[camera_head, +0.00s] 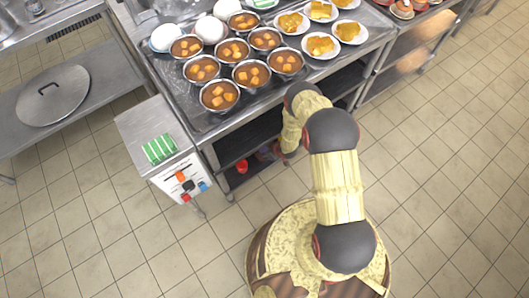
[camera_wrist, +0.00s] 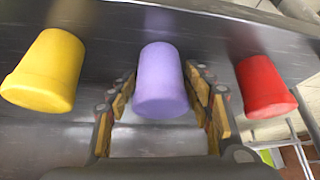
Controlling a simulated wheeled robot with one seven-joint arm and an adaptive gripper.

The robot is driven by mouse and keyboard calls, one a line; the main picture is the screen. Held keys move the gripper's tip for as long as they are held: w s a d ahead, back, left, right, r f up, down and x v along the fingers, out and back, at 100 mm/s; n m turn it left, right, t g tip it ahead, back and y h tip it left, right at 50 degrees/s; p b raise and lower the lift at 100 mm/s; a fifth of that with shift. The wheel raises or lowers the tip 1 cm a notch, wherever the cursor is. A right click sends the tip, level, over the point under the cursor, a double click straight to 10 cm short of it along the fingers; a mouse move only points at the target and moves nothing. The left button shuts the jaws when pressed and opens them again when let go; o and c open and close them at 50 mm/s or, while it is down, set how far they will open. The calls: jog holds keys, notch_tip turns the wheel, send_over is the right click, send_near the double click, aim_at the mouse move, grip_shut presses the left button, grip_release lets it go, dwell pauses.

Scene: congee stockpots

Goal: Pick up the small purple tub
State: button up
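The small purple tub (camera_wrist: 160,85) stands on a dark metal shelf in the middle of the wrist view. My gripper (camera_wrist: 160,92) is open, with one finger on each side of the tub's lower part. Narrow gaps seem to show between the fingers and the tub, but I cannot tell whether either finger touches it. In the head view my arm reaches under the counter, and the fingers and purple tub cannot be made out clearly there.
A yellow tub (camera_wrist: 48,70) stands left of the purple one and a red tub (camera_wrist: 265,88) right. The red tub also shows on the lower shelf in the head view (camera_head: 242,166). The counter (camera_head: 205,120) above holds several bowls. A small cabinet (camera_head: 150,125) stands to the left.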

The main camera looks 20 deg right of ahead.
jog(key=c, duration=0.9)
jog(key=shift+r, duration=0.1)
